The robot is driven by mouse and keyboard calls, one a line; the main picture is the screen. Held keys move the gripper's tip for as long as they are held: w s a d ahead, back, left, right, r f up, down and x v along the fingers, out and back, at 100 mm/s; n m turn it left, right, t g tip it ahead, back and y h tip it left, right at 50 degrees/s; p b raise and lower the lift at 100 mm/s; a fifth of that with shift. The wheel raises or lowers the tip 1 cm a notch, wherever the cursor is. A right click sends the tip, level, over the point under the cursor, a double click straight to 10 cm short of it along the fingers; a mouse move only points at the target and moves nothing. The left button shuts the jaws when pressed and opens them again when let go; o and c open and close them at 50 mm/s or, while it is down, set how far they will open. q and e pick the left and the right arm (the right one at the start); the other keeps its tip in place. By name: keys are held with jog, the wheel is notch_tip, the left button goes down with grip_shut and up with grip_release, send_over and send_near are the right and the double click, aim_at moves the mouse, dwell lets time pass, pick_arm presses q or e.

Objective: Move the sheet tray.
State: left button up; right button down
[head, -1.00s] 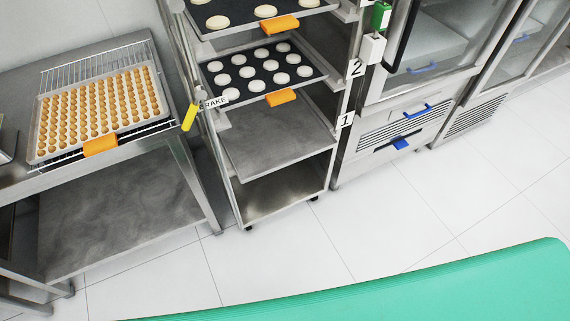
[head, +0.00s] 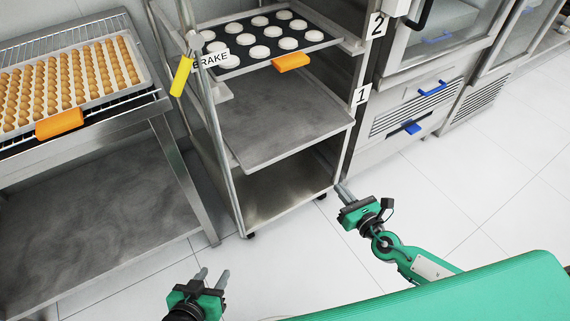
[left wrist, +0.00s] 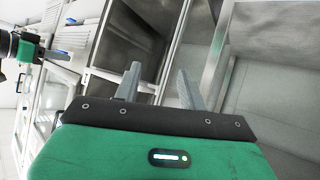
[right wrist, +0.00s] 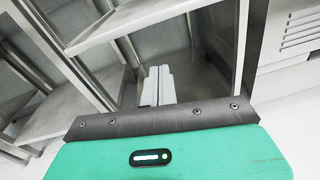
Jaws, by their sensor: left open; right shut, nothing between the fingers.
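A sheet tray (head: 112,88) full of small round golden pieces lies on a wire rack on the steel table at the left, with an orange handle (head: 60,122) on its front edge. Another sheet tray (head: 318,36) with pale rounds on a dark mat sits in the rack cart at level 2, with its own orange handle (head: 291,62). My left gripper (head: 212,278) is open and empty, low in front of the table and cart; its fingers also show in the left wrist view (left wrist: 158,84). My right gripper (head: 342,190) is shut and empty by the cart's lower right corner, apart from both trays.
The rack cart (head: 285,130) has a bare shelf at level 1, and a yellow brake lever (head: 182,76) at its left post. A steel cabinet (head: 425,107) with blue handles stands right of it. The tiled floor (head: 470,190) in front is clear.

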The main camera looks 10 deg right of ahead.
notch_tip(320, 180, up, 2)
jog(key=a+n+y, duration=0.1)
jog(key=a+n, duration=0.1)
send_near(291, 136)
jog(key=shift+w+a+f+p, duration=0.1)
jog(key=shift+w+a+p, duration=0.05)
jog(key=shift+p, duration=0.25)
pick_arm(q)
jog(key=a+r, duration=0.1)
jog(key=a+r+g, duration=0.1)
jog(key=shift+s+a+r+y, duration=0.35)
jog(key=shift+a+y, duration=0.05)
pick_arm(e)
jog(key=shift+w, duration=0.1)
jog(key=b+x, duration=0.1)
jog(key=x, duration=0.7)
jog(key=shift+w+a+b, duration=0.15)
jog(key=shift+w+b, duration=0.15)
jog(key=shift+b, duration=0.05)
jog(key=shift+w+a, duration=0.1)
jog(key=shift+w, duration=0.2)
pick_arm(q)
jog(key=d+t, duration=0.1)
jog(key=w+d+t+h, duration=0.1)
jog(key=d, duration=0.1)
jog(key=shift+d+r+h, duration=0.1)
jog(key=shift+r+h, duration=0.05)
jog(key=shift+h, duration=0.15)
